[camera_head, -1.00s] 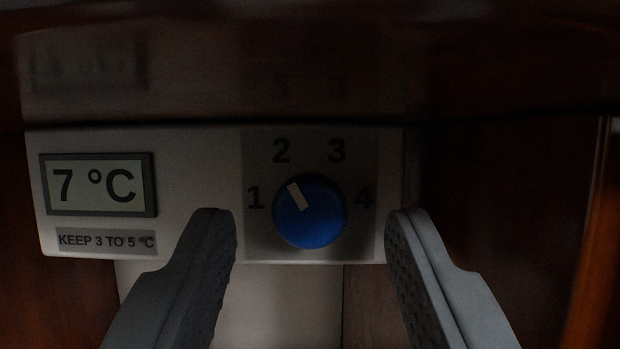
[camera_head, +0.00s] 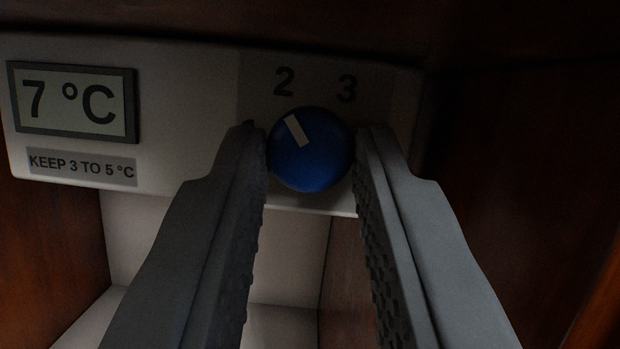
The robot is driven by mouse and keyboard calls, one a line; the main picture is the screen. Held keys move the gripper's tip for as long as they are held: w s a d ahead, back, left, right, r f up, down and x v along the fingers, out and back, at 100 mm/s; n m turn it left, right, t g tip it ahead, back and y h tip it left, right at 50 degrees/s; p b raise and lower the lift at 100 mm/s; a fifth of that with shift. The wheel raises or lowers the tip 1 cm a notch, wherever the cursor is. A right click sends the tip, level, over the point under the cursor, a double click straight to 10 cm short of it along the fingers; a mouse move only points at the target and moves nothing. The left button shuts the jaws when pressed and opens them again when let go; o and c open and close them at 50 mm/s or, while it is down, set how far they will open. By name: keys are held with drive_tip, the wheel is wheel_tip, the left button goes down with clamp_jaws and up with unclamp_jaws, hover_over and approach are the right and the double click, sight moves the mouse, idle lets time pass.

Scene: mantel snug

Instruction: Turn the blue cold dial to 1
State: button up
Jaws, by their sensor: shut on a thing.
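The blue cold dial (camera_head: 312,165) is a round knob on a pale panel (camera_head: 190,95). Its white pointer mark (camera_head: 297,130) tilts up and left, toward the 2 (camera_head: 284,81). The 3 (camera_head: 347,88) shows at the upper right of the dial. The 1 and the 4 are hidden behind my fingers. My gripper (camera_head: 311,150) is shut on the dial, one dark ridged finger at its left side and one at its right.
A display (camera_head: 74,102) on the panel's left reads 7 °C, above a label (camera_head: 82,166) saying KEEP 3 TO 5 °C. Dark wood surrounds the panel above and at the sides. A pale recess (camera_head: 150,240) lies below it.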

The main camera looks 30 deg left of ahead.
clamp_jaws()
drive_tip(key=o, duration=0.9)
unclamp_jaws()
drive_tip(key=shift+o, duration=0.2)
drive_tip(key=v, duration=1.7)
drive_tip(key=shift+f, duration=0.2)
drive_tip(key=shift+s+d, duration=0.1)
